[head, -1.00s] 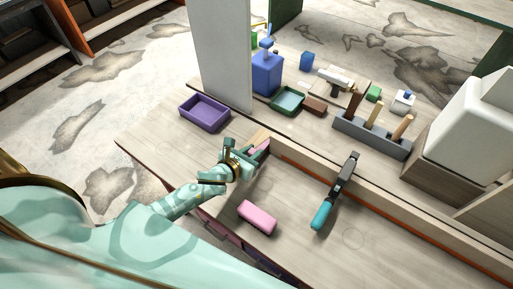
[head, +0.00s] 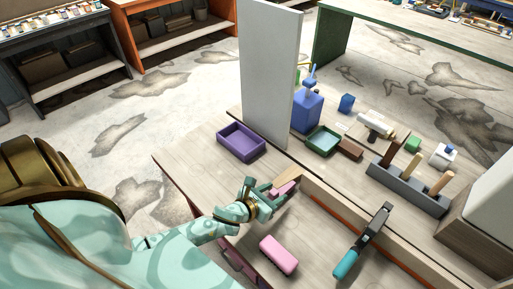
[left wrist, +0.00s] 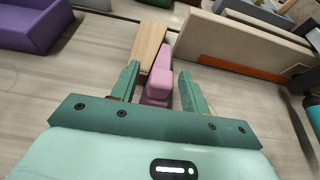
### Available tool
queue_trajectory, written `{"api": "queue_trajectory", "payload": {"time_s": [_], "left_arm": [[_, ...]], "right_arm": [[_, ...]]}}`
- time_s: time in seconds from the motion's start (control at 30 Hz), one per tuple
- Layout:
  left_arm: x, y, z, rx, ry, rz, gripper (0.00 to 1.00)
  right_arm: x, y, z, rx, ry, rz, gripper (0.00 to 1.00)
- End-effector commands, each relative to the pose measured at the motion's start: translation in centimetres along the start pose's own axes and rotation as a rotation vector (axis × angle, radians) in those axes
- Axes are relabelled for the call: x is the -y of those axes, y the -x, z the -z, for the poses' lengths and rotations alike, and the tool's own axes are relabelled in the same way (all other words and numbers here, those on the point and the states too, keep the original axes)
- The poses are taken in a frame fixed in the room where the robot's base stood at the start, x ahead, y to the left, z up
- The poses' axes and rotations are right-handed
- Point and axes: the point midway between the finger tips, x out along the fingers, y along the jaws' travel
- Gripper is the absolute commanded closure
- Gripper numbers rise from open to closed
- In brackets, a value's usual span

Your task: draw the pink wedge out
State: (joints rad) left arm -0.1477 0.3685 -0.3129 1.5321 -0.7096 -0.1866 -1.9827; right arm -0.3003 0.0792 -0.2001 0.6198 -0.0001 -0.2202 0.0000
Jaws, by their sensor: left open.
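The pink wedge (left wrist: 161,82) lies on the bench top, its wide end toward my left gripper (left wrist: 158,74). A pale wooden block (left wrist: 148,47) lies against its left side, and the long board (left wrist: 230,45) with an orange strip is close on its right. My left gripper is open, with one finger on each side of the wedge's near part; I cannot tell whether they touch it. In the head view the left gripper (head: 272,194) partly covers the wedge (head: 285,187). My right gripper is not in view.
A separate pink block (head: 278,254) and a teal-handled tool (head: 364,240) lie nearby. A purple tray (head: 240,142) and a tall grey panel (head: 268,75) stand behind. A grey rack (head: 407,187) with wooden handles is at right. Bench around the pink block is clear.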

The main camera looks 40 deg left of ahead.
Motion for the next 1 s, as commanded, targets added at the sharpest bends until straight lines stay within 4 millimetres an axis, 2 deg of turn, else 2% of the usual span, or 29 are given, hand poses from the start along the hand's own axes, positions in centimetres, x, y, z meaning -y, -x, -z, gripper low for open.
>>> {"api": "queue_trajectory", "payload": {"time_s": [0.17,0.27,0.5,0.7,0.83,1.0], "left_arm": [[0.0,1.7,0.1,-0.002,-0.001,0.0,0.55],[0.0,3.9,0.1,-0.003,0.0,0.001,0.55],[0.0,10.6,0.2,-0.004,0.001,0.0,0.55],[0.0,14.7,0.3,-0.003,0.001,-0.001,0.55],[-0.1,16.0,0.2,-0.001,0.002,-0.001,0.55],[-0.1,16.5,0.1,0.0,0.0,-0.001,0.55]], "right_arm": [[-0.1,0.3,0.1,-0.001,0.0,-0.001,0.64],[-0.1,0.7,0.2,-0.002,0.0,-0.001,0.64],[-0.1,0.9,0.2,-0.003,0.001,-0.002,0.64],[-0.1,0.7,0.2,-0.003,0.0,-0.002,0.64],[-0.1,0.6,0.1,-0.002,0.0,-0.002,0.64],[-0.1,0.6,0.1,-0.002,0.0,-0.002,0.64]]}}
